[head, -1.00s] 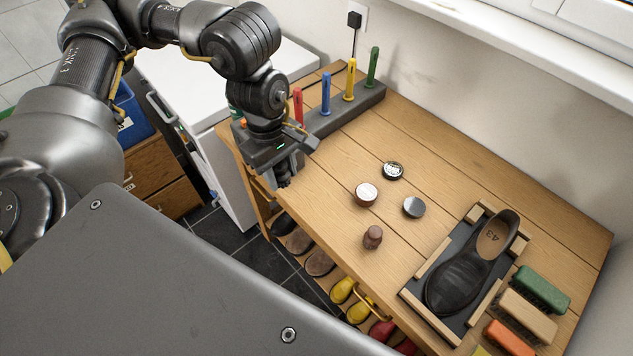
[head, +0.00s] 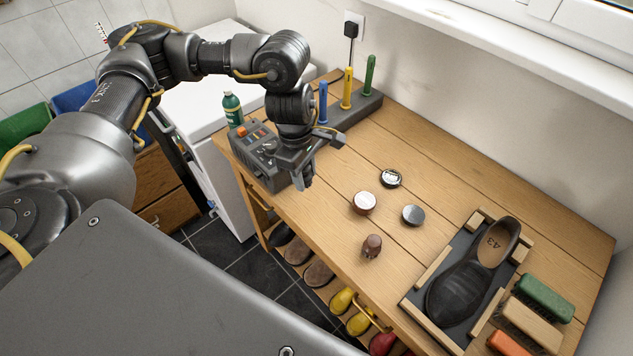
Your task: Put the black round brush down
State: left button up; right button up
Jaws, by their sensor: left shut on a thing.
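My left gripper (head: 305,180) points down over the left part of the wooden bench (head: 335,218), near its front edge. It is shut on a small dark thing, mostly hidden between the fingers, which fits the black round brush. I cannot make out its bristles or tell its exact height over the bench. A small brown round brush or knob (head: 372,246) stands on the bench to the right. My right gripper is not in view.
Three round tins (head: 364,203) sit mid-bench. A black shoe (head: 465,285) lies in a wooden cradle at right, beside several block brushes (head: 543,297). A grey device (head: 258,155) and a rack of coloured handles (head: 350,112) stand at left. Bare wood lies between.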

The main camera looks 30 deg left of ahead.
pick_arm(q)
send_over(317, 193)
notch_tip(317, 193, down, 4)
jog(key=shift+s+a+f, duration=0.15)
jog(key=shift+f, duration=0.05)
jog(key=shift+f+p, duration=0.65)
jog(key=shift+f, duration=1.05)
jog(key=shift+f, duration=0.1)
jog(key=o, duration=0.7)
jog(key=shift+f, duration=0.1)
jog(key=shift+c, duration=0.2)
jog(key=o, duration=0.4)
jog(key=shift+o, duration=0.2)
